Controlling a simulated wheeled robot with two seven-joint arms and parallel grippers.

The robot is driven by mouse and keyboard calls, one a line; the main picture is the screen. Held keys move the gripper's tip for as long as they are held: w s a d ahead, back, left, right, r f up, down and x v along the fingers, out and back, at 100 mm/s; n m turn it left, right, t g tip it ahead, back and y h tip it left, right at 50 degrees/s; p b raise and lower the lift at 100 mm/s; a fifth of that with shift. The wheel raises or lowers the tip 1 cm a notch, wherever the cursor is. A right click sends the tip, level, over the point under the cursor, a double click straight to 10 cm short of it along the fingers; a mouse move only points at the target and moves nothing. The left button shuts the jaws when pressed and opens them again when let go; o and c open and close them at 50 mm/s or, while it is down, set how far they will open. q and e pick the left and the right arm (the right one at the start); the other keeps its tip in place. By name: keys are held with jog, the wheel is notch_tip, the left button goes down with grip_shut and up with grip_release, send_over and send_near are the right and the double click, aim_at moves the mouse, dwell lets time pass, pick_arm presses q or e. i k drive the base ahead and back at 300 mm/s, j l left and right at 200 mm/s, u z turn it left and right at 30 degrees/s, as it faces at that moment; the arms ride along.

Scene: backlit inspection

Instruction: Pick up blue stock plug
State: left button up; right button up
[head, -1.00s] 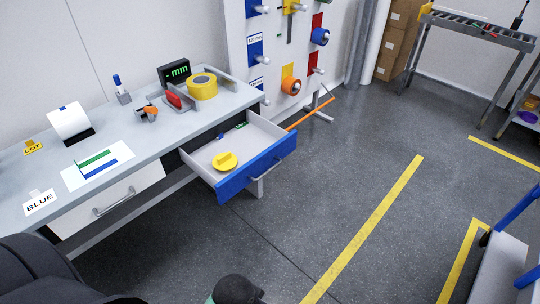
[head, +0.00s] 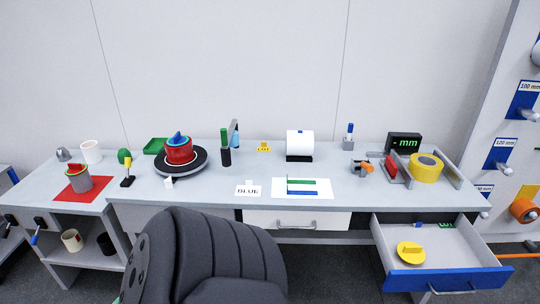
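A blue plug-like piece (head: 178,138) with a raised grip sits on top of a red cylinder (head: 180,155). The cylinder stands on a round black turntable (head: 196,166) on the workbench, left of centre in the head view. I cannot tell how deep the blue piece sits in the cylinder. A yellow plug (head: 410,250) lies in the open drawer. A red plug (head: 76,169) sits on a grey cylinder at the left, and a green round piece (head: 124,156) is near it. Neither of my grippers is in view.
A dark chair (head: 205,255) stands in front of the bench, below the turntable. The blue-fronted drawer (head: 450,280) sticks out at the right. A green-handled tool holder (head: 225,148) stands just right of the turntable. A "BLUE" label (head: 248,190) lies at the bench front.

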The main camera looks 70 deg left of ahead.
aim_at(178, 140)
jog(key=u, duration=2.9)
